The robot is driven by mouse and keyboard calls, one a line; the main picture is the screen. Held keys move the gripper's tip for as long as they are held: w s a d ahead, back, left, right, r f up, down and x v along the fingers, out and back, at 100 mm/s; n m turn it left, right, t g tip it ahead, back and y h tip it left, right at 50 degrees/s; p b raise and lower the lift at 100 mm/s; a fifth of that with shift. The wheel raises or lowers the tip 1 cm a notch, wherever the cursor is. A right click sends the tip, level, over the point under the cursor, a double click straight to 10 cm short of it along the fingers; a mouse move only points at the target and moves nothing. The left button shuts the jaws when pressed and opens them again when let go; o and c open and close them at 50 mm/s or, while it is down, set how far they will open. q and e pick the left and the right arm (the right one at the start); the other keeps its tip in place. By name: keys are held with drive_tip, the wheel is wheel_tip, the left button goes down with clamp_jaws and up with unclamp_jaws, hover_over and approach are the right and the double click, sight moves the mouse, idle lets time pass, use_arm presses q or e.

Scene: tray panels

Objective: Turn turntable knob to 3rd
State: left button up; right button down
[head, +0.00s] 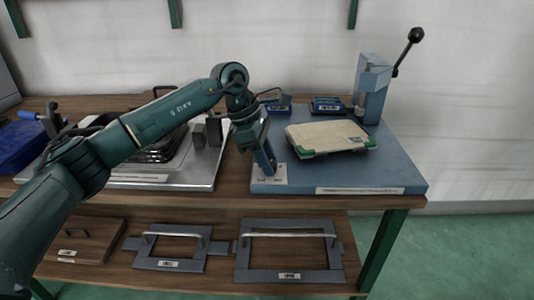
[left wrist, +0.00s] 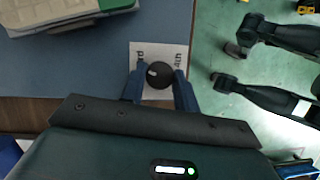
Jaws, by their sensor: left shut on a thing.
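The turntable (head: 325,138) is a pale rectangular plate with green corners on a blue base (head: 395,178); part of it shows at the top left of the left wrist view (left wrist: 60,12). The black round knob (left wrist: 159,75) is on a white label plate (left wrist: 149,48) at the base's front left corner. "3rd" reads left of the knob and "4th" right. A small light mark on the knob points toward its upper left. My left gripper (head: 268,170) points down over the plate, its fingers (left wrist: 159,90) shut on the knob's sides. The head view hides the knob.
A lever press (head: 372,90) stands at the base's back right. Small blue boxes (head: 326,104) sit behind the turntable. A metal tray (head: 190,180) with dark blocks lies left of the base. Handled panels (head: 290,262) lie on the lower shelf.

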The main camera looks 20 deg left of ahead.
use_arm(q)
drive_tip(key=shift+w+m+g+p, duration=0.1)
drive_tip(key=shift+m+g+p, duration=0.3)
drive_tip(key=shift+m, duration=0.8)
use_arm(e)
drive_tip(key=shift+d+r, duration=0.15)
drive_tip(key=shift+r, duration=0.3)
drive_tip(key=shift+s, duration=0.1)
use_arm(q)
drive_tip(key=o, duration=1)
drive_tip(key=shift+c, duration=0.2)
drive_tip(key=p+v, duration=0.1)
drive_tip(key=v, duration=1.2)
drive_tip(key=shift+p, duration=0.4)
use_arm(e)
drive_tip(key=shift+s+d+r+m+t, duration=0.15)
drive_tip(key=shift+d+r+m, duration=0.15)
drive_tip(key=shift+r, duration=0.3)
drive_tip(key=shift+s+d+r+m+t, duration=0.1)
drive_tip(key=shift+d+r+m+t, duration=0.15)
drive_tip(key=shift+r, duration=0.3)
use_arm(q)
drive_tip(key=shift+w, duration=0.15)
use_arm(e)
drive_tip(key=shift+a, duration=0.2)
